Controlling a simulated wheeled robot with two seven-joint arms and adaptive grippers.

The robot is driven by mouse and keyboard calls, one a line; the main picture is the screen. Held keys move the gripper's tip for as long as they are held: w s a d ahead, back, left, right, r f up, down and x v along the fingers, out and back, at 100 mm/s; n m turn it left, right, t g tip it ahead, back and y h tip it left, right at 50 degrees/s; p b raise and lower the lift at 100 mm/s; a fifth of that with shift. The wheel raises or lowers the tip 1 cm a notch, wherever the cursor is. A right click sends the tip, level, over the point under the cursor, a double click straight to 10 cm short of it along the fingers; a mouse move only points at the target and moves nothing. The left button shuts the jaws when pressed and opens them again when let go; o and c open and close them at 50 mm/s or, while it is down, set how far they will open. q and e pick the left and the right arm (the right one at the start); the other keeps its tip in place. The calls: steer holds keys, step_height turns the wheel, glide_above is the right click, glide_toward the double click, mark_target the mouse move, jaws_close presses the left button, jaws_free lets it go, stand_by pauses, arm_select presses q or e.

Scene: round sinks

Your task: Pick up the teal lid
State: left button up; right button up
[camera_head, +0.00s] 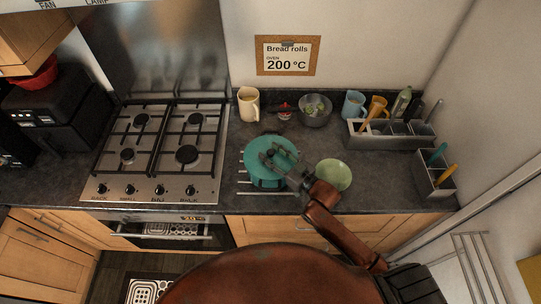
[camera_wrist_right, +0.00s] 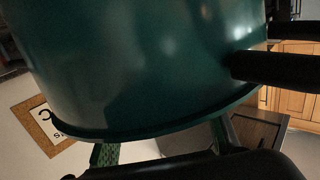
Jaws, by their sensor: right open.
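The round teal lid (camera_head: 256,152) lies on the counter in the head view, over a wire rack; its side looks deep, and I cannot tell whether a pot is beneath it. My right gripper (camera_head: 274,155) is over the lid's top, in front of its middle, with its fingers apart and nothing between them. In the right wrist view a large teal curved surface (camera_wrist_right: 150,60) with a rim fills most of the picture, very close to the open fingers (camera_wrist_right: 163,145). A dark bar sticks out at its right. Whether the fingers touch the lid is hidden. My left gripper is out of view.
A light green bowl (camera_head: 333,175) stands just right of the lid, close to my right wrist. The gas hob (camera_head: 160,150) is at the left.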

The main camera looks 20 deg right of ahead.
steer(key=shift+w+a, duration=0.1)
steer(key=shift+w, duration=0.05)
steer(key=shift+c, duration=0.6)
jaws_close()
